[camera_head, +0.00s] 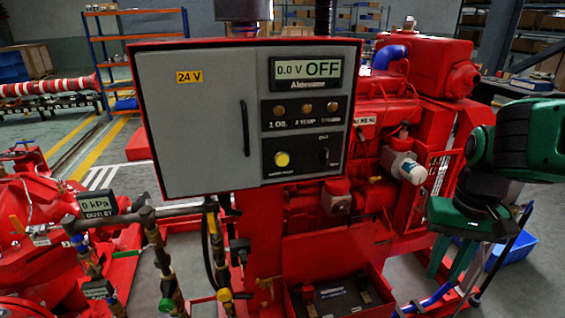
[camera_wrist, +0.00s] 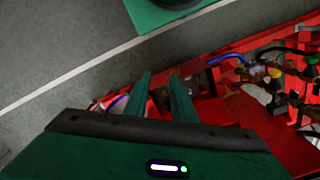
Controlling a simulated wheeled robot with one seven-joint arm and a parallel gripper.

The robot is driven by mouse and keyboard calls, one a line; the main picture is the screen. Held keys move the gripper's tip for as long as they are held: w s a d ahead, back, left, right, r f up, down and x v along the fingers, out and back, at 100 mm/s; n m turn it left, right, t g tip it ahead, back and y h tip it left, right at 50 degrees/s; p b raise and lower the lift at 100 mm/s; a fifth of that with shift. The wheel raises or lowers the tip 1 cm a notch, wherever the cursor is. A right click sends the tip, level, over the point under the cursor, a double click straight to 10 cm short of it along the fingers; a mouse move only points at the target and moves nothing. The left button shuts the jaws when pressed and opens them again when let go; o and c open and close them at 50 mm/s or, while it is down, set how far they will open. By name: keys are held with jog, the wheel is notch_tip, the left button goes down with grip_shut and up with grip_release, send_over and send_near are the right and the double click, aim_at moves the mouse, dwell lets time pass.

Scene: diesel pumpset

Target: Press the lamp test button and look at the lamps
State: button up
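The control panel (camera_head: 200,120) faces me in the head view. A round yellow button (camera_head: 282,159) sits low on its dark right-hand section; its small label is too blurred to read. Above it is a row of three round lamps (camera_head: 306,109), all dull amber-brown with no clear glow. The display (camera_head: 306,69) reads 0.0 V and OFF. My gripper (camera_head: 449,268) hangs at the right, well apart from the panel, pointing down. In the wrist view its two green fingers (camera_wrist: 162,88) stand apart with nothing between them. The panel is not clearly visible there.
A dark switch (camera_head: 324,156) sits right of the button. A long handle (camera_head: 245,128) is on the panel's grey door. Red engine parts (camera_head: 430,65) and a white filter (camera_head: 408,168) lie between panel and arm. An open red box (camera_head: 340,295) is below. Pipes and valves fill the lower left.

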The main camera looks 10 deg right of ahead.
grip_shut()
dwell(1.5)
